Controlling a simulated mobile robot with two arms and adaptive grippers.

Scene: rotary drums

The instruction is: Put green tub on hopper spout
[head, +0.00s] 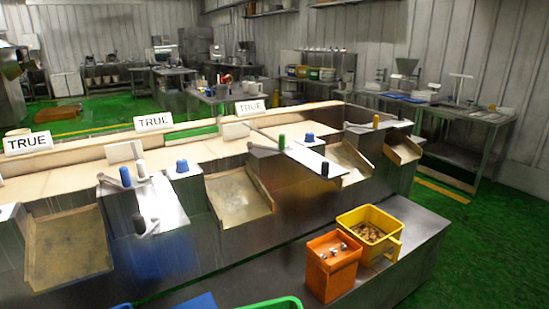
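A green tub (278,304) shows only as a piece of its rim at the bottom edge of the head view; the rest is cut off, and I cannot see what is inside. The long steel machine has sloping open spouts along its front: one at the left (66,247), one in the middle (238,196) and two at the right, (350,164) and (403,148). I cannot tell which of them is the hopper spout. No tub sits on these spouts. Neither of my grippers is in view.
An orange tub (331,277) with metal pieces and a yellow tub (390,249) with brown pieces stand on a low steel bench (418,232). Part of a blue object (198,301) shows left of the green rim. Levers and coloured knobs stick up from the machine. Green floor is clear at right.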

